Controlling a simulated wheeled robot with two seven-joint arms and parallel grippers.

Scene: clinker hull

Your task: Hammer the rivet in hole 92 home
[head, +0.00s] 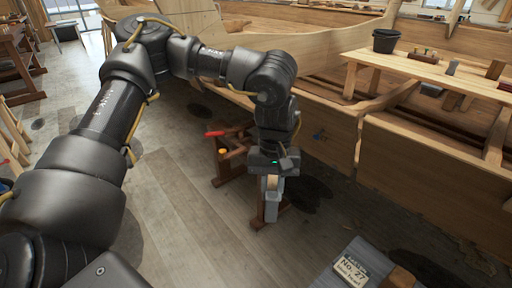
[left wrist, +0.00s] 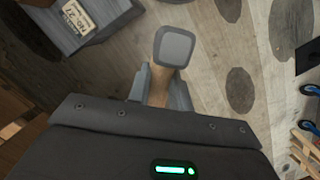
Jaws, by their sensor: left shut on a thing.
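My left gripper (head: 271,187) is shut on a hammer, with the wooden handle (left wrist: 158,88) between its fingers. The hammer's grey, square-faced head (left wrist: 175,47) shows just beyond the fingertips in the left wrist view. The gripper points down over the floor, in front of the wooden hull (head: 325,132), and the hammer touches nothing else that I can see. The rivet and hole 92 cannot be made out in either view. My right gripper is not in view.
A small wooden stand (head: 232,160) with a red-handled tool (head: 214,133) is behind my left gripper. A grey box (head: 338,278) labelled No. 27 is at the lower right. A plank bench (head: 425,70) carries a dark bucket (head: 385,40).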

